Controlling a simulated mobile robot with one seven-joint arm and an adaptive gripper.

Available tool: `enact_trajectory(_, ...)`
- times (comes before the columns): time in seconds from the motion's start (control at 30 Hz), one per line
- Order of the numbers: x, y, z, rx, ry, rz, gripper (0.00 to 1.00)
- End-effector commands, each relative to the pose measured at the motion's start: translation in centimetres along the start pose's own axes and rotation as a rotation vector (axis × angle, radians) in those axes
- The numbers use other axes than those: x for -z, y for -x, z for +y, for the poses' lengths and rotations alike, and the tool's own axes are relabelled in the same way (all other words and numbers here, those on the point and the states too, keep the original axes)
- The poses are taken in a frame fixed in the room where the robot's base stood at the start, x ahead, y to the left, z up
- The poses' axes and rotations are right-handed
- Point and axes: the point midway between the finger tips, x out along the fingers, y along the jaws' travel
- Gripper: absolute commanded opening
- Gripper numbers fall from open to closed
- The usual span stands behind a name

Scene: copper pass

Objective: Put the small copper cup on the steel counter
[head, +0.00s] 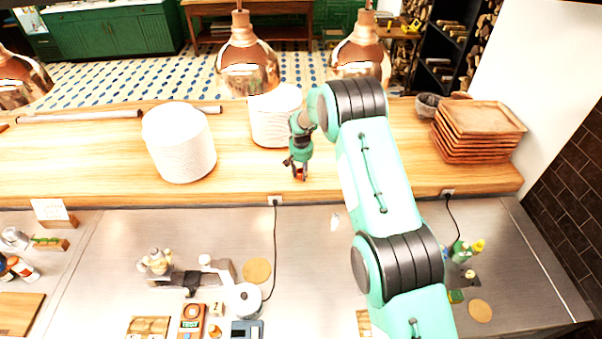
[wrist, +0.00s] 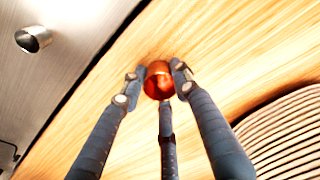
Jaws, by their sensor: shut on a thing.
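The small copper cup (wrist: 158,82) is between the fingertips of my gripper (wrist: 160,92) in the wrist view, with its open mouth facing the camera. The gripper is shut on it. In the head view my gripper (head: 299,168) points down at the front part of the wooden shelf (head: 240,180), and the cup (head: 299,176) shows as a small reddish spot. I cannot tell whether the cup touches the wood. The steel counter (head: 170,228) lies in front of and below the shelf; it also shows in the wrist view (wrist: 75,25).
White plate stacks (head: 180,145) stand on the shelf left of and behind my gripper. Copper lamps (head: 248,65) hang beyond. A small metal cup (wrist: 33,38) is on the counter. A black cable (head: 274,240) runs down the counter. Wooden trays (head: 478,130) are stacked at right.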

Motion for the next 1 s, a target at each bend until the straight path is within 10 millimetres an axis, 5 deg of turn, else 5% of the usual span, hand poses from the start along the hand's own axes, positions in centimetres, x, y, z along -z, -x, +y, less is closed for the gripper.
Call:
enact_trajectory(0.13,-0.06,-0.41,0.0,0.0,0.0,0.0,0.09)
enact_trajectory(0.17,-0.07,-0.43,0.0,0.0,0.0,0.0,0.32)
enact_trajectory(0.27,-0.07,-0.34,0.0,0.0,0.0,0.0,0.5)
enact_trajectory(1.0,0.06,0.4,-0.02,0.001,0.0,0.002,0.5)
